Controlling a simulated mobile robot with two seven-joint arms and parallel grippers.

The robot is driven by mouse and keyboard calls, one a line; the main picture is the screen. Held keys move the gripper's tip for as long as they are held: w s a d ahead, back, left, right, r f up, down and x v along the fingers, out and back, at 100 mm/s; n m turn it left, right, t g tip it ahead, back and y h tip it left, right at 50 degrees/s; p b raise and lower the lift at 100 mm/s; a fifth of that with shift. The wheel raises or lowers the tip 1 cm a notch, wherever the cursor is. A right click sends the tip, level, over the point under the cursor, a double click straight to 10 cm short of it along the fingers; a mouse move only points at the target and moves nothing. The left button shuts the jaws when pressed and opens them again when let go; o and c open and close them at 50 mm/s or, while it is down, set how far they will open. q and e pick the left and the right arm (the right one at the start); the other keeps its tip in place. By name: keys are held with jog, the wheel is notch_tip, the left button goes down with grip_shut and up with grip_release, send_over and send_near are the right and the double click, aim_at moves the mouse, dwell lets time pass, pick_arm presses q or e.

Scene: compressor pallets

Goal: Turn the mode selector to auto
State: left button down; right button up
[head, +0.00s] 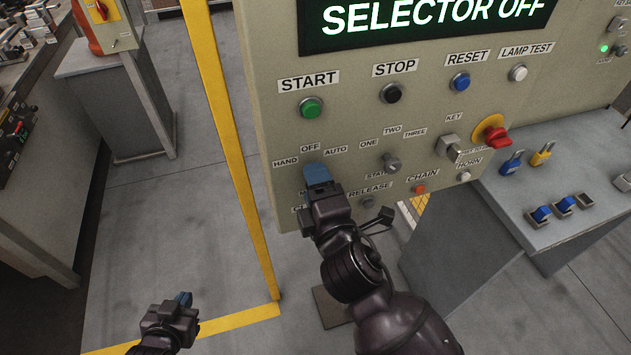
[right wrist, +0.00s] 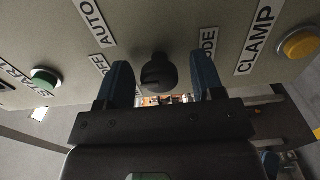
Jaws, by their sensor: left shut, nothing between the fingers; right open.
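The mode selector is a black knob (right wrist: 158,72) on the panel, between the labels AUTO, OFF and MODE in the right wrist view. My right gripper (head: 318,174) is open in front of it. Its two blue fingers stand on either side of the knob in the right wrist view; I cannot tell whether they touch it. In the head view the gripper hides the knob below the HAND, OFF and AUTO labels. The display (head: 430,22) reads SELECTOR OFF. My left gripper (head: 183,299) is shut and empty, low at the left, away from the panel.
The panel (head: 270,120) also has a green start button (head: 311,108), a black stop button (head: 391,93), another selector (head: 391,163) and a red knob (head: 496,137) close by. A yellow post (head: 222,110) stands left of the panel. A grey ledge with padlocks (head: 540,152) is at the right.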

jog(key=shift+w, duration=0.2)
jog(key=c, duration=0.9)
jog(key=shift+m, duration=0.3)
jog(key=m+p, duration=0.1)
jog(key=m, duration=0.2)
jog(key=shift+m, duration=0.3)
jog(key=m+p, duration=0.1)
jog(key=m, duration=0.2)
jog(key=shift+m, duration=0.7)
jog(key=shift+f+p, duration=0.1)
jog(key=shift+p, duration=0.2)
